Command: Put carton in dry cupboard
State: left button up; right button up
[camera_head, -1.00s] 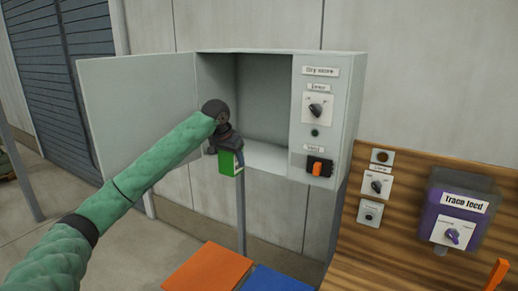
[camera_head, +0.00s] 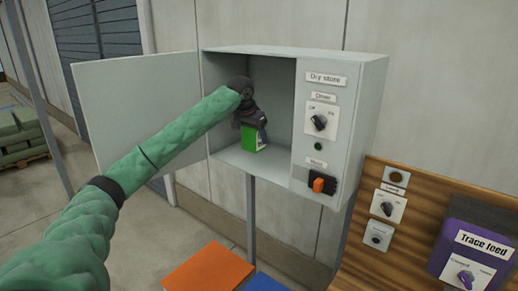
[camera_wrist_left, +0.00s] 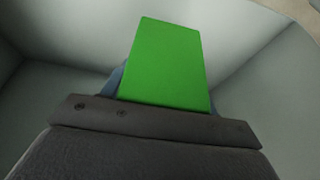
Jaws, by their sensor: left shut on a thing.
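The carton (camera_head: 251,139) is a small box with a bright green face and a white and dark side. It also shows in the left wrist view (camera_wrist_left: 165,62), its green face towards the camera. My left gripper (camera_head: 252,122) is shut on the carton's upper part and holds it inside the dry cupboard (camera_head: 342,68), labelled "Dry store". The carton is close above the cupboard floor (camera_head: 228,155); I cannot tell if it touches. The cupboard door (camera_head: 140,108) stands open to the left. My right gripper is not in view.
The cupboard's right panel carries a dryer knob (camera_head: 320,122) and an orange switch (camera_head: 319,185). A wooden board (camera_head: 410,215) with controls and a purple trace feed unit (camera_head: 470,250) stands at right. Orange (camera_head: 208,270) and blue (camera_head: 265,283) panels lie below.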

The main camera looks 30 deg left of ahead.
aim_at(257, 150)
pick_arm(q)
jog(key=x, duration=0.2)
jog(key=shift+w+d+f+p, duration=0.1)
jog(key=shift+d+f+p, duration=0.15)
jog(key=shift+f+p, duration=0.1)
jog(key=f, duration=0.1)
jog(key=f+p, duration=0.2)
jog(key=shift+s+a, duration=0.2)
jog(key=shift+s, duration=0.1)
jog(key=shift+w+f, duration=0.1)
jog(key=shift+f, duration=0.35)
jog(key=shift+d, duration=0.1)
jog(key=o, duration=1.2)
jog(key=shift+f, duration=0.1)
